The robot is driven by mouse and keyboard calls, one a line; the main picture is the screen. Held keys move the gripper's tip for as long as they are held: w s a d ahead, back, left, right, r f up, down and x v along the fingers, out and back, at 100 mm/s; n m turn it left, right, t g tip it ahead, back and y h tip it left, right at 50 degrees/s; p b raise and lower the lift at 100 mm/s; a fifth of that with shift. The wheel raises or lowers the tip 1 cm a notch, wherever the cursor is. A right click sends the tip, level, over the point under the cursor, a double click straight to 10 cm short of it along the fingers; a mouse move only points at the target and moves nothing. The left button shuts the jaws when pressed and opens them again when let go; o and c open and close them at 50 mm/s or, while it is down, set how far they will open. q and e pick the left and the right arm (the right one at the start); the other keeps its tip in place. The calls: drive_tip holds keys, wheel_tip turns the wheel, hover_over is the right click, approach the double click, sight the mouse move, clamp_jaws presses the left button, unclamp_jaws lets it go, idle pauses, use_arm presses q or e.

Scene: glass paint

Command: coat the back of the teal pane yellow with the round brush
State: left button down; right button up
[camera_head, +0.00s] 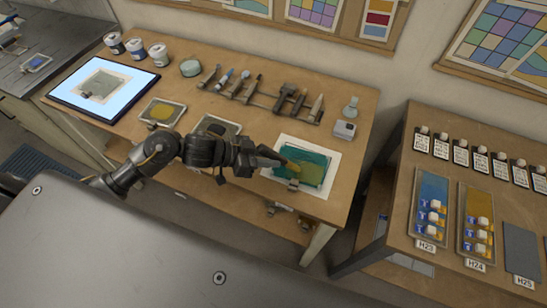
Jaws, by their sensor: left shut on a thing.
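The teal pane (316,171) lies on a white sheet (331,192) at the right end of the wooden table, with a small dark clip at its front edge. My left gripper (272,158) is over the pane's left edge and is shut on a thin tool, which I take to be the round brush. My right gripper is not in view.
A rack of several tools (262,97) stands behind my arm. Another table with panels (430,200) is at the right.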

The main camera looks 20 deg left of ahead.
use_arm(q)
drive_tip(key=shift+a+p, duration=0.65)
drive_tip(key=shift+a, duration=2.05)
drive_tip(key=shift+r+p, duration=0.6)
drive_tip(key=shift+p, duration=0.25)
drive_tip(key=w, duration=0.5)
drive_tip(key=shift+w, duration=0.15)
drive_tip(key=shift+f, duration=0.2)
